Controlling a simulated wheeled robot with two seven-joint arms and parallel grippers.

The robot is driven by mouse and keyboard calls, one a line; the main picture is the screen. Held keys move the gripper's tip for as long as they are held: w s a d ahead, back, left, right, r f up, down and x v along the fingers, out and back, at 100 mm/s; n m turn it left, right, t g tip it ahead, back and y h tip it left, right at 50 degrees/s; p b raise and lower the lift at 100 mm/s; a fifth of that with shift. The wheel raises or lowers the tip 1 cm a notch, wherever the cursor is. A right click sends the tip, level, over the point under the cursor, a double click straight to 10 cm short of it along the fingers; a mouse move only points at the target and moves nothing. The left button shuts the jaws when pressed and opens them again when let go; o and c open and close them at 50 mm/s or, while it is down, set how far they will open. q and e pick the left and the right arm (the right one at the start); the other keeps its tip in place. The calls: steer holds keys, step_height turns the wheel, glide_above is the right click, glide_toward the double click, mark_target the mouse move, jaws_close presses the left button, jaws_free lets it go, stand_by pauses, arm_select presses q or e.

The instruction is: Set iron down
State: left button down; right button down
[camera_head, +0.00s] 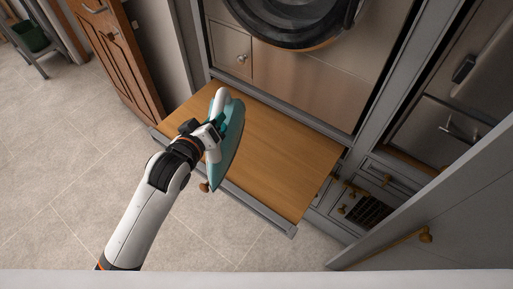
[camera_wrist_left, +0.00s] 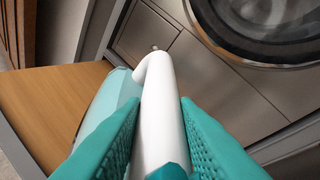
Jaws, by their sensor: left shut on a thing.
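The iron (camera_head: 227,150) has a teal body and a white handle. In the head view it is at the left part of a pulled-out wooden shelf (camera_head: 270,150). My left gripper (camera_head: 219,129) is shut on the iron's white handle. In the left wrist view the handle (camera_wrist_left: 157,110) runs between the two teal fingers, with the pale teal body (camera_wrist_left: 105,100) behind to the left. The iron looks tilted on its side edge; I cannot tell whether it touches the shelf. My right gripper is not in view.
A front-loading washing machine (camera_head: 300,62) stands behind the shelf. A wooden cabinet door (camera_head: 118,50) is at the upper left. Drawers with brass knobs (camera_head: 350,200) are at the right. The shelf's middle and right are bare.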

arm_select(q)
steer(key=w+d+m+g+h+b, duration=0.4)
steer(key=w+d+m+h+b, duration=0.3)
steer(key=w+d, duration=0.4)
step_height(320, 180, down, 10)
steer(key=b, duration=0.1)
steer(key=shift+s+a+f+n+y, duration=0.15)
steer(key=shift+n+y, duration=0.15)
steer(key=c, duration=1.5)
jaws_free()
steer(key=shift+s+f+b, duration=0.1)
steer(key=shift+f+b, duration=0.2)
steer(key=shift+c, duration=0.2)
steer(key=o, duration=0.4)
steer(key=shift+s+r, duration=0.1)
steer(key=shift+a, duration=0.1)
